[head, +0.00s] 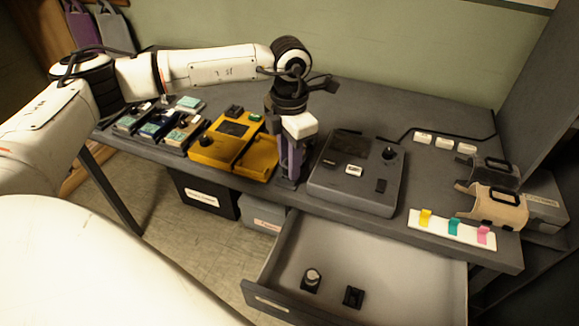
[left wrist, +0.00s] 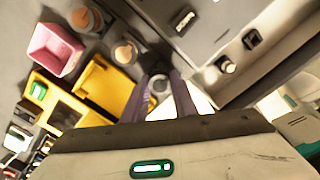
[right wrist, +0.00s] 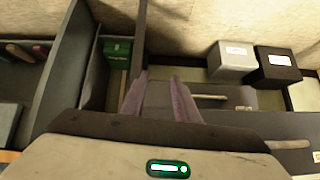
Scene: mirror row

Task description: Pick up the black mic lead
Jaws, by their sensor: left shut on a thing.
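My left gripper (head: 288,182) points down at the desk's front edge, between the yellow pedal and the grey box. In the left wrist view its purple fingers (left wrist: 160,82) are close together, shut on a small dark thing (left wrist: 152,62) at the tips. It looks like the black mic lead, though the fingers hide most of it. A thin black cable (head: 455,134) also runs along the back of the desk beside small white blocks.
The yellow pedal (head: 222,147) and several small pedals stand left, the grey box (head: 340,185) right. A pink cup (left wrist: 55,48) stands near the yellow pedal. An open drawer (head: 400,285) holds two small black items. A white strip with coloured tabs (head: 440,228) lies at the right front.

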